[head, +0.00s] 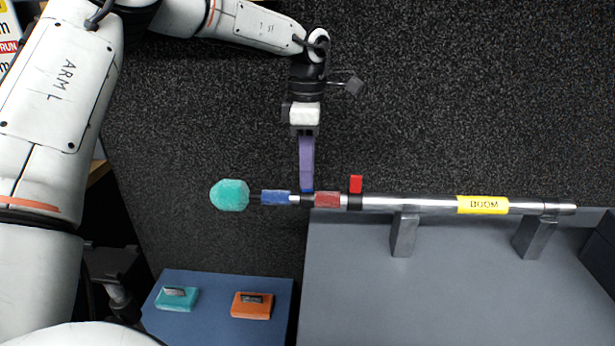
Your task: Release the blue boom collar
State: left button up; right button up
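The silver boom pole (415,204) lies level across the head view, with a yellow BOOM label (482,204) and a teal foam ball (230,195) at its left end. A blue band (275,197) and a dark red band (327,199) sit on its left part. A small blue piece (307,190), perhaps the blue collar's lever, shows at the tip of my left gripper (307,184); most of it is hidden. The purple fingers point down at the pole, seen edge-on, so their gap is hidden. A red lever (356,184) stands up from a black collar to the right.
Two grey cradles (403,235) (534,235) hold the pole above a grey bench (440,300). A blue tray (215,328) at lower left carries a teal box (177,299) and an orange box (252,306). The dark floor behind the pole is clear.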

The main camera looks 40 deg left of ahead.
pick_arm(q)
jog(key=shift+f, duration=0.85)
